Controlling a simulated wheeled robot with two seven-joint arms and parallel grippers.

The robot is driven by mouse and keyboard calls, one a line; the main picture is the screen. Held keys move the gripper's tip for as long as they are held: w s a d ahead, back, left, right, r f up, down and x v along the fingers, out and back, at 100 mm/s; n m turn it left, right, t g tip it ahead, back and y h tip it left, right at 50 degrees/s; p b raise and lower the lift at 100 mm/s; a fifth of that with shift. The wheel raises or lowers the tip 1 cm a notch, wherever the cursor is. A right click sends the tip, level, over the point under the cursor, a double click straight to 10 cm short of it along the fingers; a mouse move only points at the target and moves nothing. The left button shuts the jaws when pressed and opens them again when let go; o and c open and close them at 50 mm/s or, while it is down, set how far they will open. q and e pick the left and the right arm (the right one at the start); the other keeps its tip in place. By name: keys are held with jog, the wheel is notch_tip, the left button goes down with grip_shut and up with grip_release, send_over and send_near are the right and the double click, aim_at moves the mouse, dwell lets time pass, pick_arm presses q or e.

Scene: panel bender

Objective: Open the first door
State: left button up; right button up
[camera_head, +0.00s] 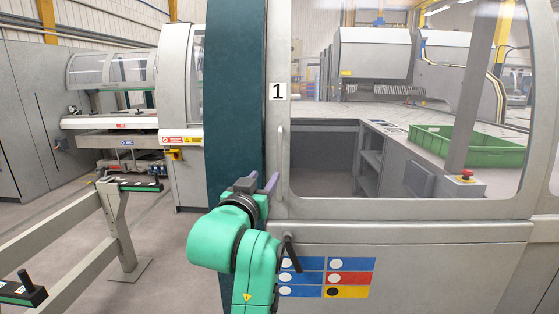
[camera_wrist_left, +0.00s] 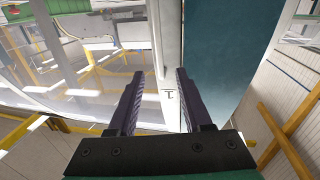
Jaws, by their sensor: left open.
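The first door (camera_head: 400,215) carries a "1" label (camera_head: 278,92) and has a large window in a light grey frame. Its upright handle (camera_head: 282,160) is a slim pale bar on the left side of the frame. The door looks closed. My left gripper (camera_head: 263,181) is open, just left of the handle's lower part, with nothing seen between its fingers. In the left wrist view, the open fingers (camera_wrist_left: 158,72) point at the pale door frame, with the "1" label (camera_wrist_left: 169,93) upside down between them. Contact with the handle cannot be told. My right gripper is out of view.
A dark teal column (camera_head: 233,80) stands directly left of the door. Below the window are a black lever (camera_head: 290,250) and coloured sign panels (camera_head: 325,278). A green crate (camera_head: 465,146) and a red button (camera_head: 466,175) show through the glass. A grey rail (camera_head: 75,210) stands at left.

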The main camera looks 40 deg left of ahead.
aim_at(279, 161)
pick_arm(q)
jog(key=p+x, duration=0.4)
jog(key=x, duration=1)
jog(key=shift+w+a+f, duration=0.15)
jog(key=shift+w+f, duration=0.05)
jog(key=shift+w, duration=0.15)
jog(key=c, duration=0.4)
grip_shut()
